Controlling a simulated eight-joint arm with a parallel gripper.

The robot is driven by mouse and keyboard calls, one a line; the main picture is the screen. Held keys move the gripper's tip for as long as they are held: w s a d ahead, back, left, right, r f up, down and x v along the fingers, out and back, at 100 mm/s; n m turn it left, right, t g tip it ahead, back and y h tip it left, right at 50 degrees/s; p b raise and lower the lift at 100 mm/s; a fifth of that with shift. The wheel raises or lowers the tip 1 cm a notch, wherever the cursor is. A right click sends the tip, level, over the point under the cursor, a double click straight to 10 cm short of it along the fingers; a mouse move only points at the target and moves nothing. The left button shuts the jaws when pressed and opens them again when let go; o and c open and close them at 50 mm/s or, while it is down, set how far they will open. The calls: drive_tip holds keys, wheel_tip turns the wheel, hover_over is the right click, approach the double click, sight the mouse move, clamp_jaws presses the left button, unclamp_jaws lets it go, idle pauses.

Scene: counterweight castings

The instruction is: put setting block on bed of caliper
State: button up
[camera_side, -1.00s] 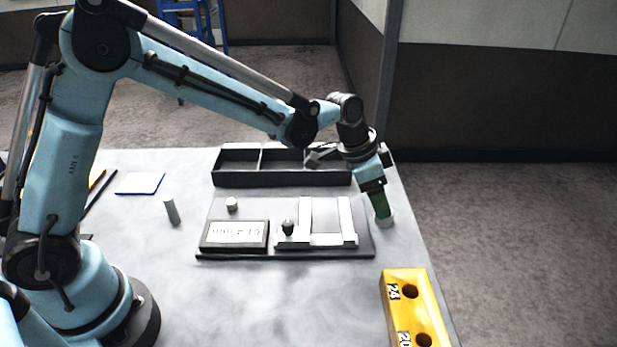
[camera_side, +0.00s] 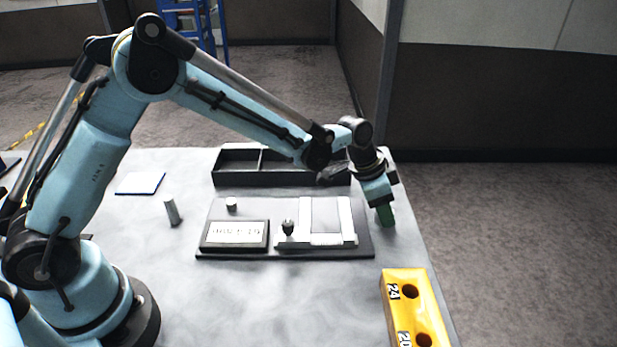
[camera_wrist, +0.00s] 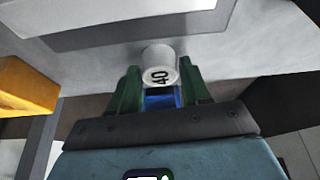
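A short white cylinder marked "40" (camera_wrist: 160,66), which may be the setting block, stands on the table near its right edge. My gripper (camera_side: 386,220) is low over that spot, and its green fingers hide the cylinder in the side view. In the wrist view my gripper (camera_wrist: 160,80) has one finger on each side of the cylinder. I cannot tell whether they press on it. The caliper (camera_side: 316,241) lies on a dark plate left of my gripper, with two pale upright jaws, a dark knob and a display (camera_side: 236,233). The bed between the jaws looks empty.
A dark divided tray (camera_side: 282,180) stands behind the caliper plate. A yellow block with holes (camera_side: 407,300) is at front right. A grey cylinder (camera_side: 171,211) and a white pad (camera_side: 140,183) are at left. A small pale cylinder (camera_side: 231,204) sits on the plate.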

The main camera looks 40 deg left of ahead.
clamp_jaws()
drive_tip(key=shift+r, duration=0.15)
